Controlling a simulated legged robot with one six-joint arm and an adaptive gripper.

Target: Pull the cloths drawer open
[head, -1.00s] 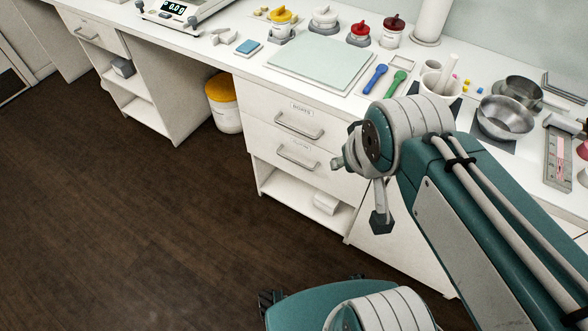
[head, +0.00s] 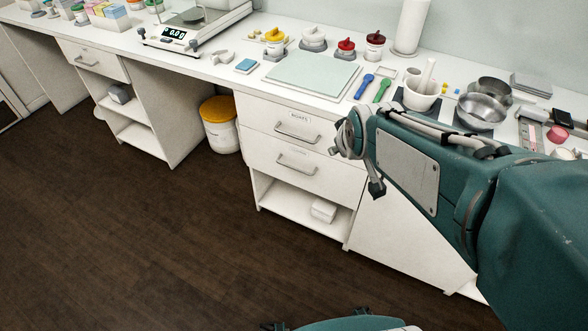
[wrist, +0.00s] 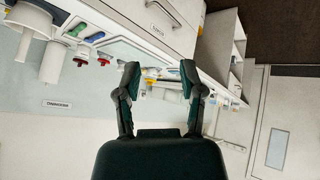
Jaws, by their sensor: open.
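Two closed white drawers sit one above the other under the counter in the head view. The upper drawer (head: 272,120) and the lower drawer (head: 272,152) each have a metal bar handle and a small label.
An open shelf (head: 285,205) with a white item lies below the drawers. A yellow-lidded bin (head: 220,125) stands left of the cabinet. The counter holds a pale mat (head: 310,75), steel bowls (head: 482,111) and a balance (head: 190,35). The dark floor in front is clear.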

